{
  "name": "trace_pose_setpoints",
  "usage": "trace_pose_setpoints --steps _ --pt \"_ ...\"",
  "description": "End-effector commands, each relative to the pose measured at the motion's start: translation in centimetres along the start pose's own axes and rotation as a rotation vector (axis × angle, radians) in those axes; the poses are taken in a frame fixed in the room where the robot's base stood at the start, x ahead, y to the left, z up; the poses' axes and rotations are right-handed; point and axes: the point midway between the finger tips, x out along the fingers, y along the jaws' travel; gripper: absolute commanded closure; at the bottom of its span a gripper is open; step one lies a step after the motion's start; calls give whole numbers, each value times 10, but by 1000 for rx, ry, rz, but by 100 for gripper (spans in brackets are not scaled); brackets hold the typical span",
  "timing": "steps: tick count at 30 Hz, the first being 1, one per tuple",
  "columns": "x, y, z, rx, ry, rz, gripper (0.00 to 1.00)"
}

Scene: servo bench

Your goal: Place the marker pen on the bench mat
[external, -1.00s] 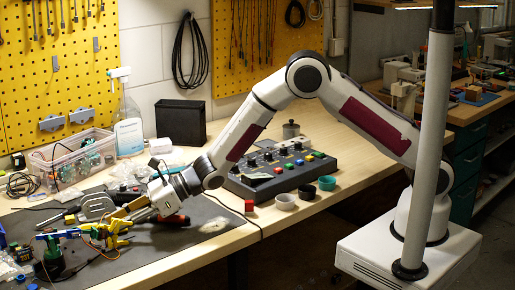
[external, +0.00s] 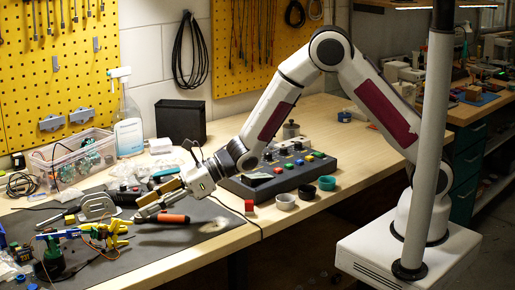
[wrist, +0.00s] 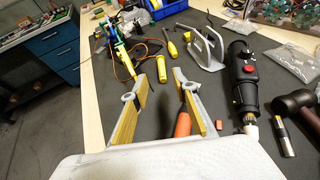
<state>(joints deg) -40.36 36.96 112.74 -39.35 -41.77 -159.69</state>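My gripper (external: 148,207) hangs low over the dark bench mat (external: 130,262). In the wrist view its two yellow-padded fingers (wrist: 167,80) are spread apart with nothing clamped between them. An orange-handled tool (external: 173,218) lies on the mat just below and beside the fingers. It also shows partly between them in the wrist view (wrist: 183,124), close to the right finger.
A black rotary tool (wrist: 242,80), a grey clamp (wrist: 200,45) and yellow-handled tools (wrist: 155,73) lie around the gripper. A clear bin (external: 75,155) stands behind. A control box (external: 285,172) and small cups (external: 284,201) are to the right. The mat's front is mostly clear.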

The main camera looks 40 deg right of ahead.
Motion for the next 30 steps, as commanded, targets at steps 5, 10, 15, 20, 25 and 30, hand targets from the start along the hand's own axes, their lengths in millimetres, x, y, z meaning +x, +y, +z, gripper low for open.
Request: trace_pose_setpoints --steps 5,10,15,20,25,30 --pt "-2 0 0 0 0 0 72" --pt "-2 0 0 0 0 0 72" --pt "-2 0 0 0 0 0 72" --pt "-1 0 0 0 0 -1 72" --pt "-2 -1 0 1 0 -1 72" --pt "-8 -10 3 40 7 -25 72"
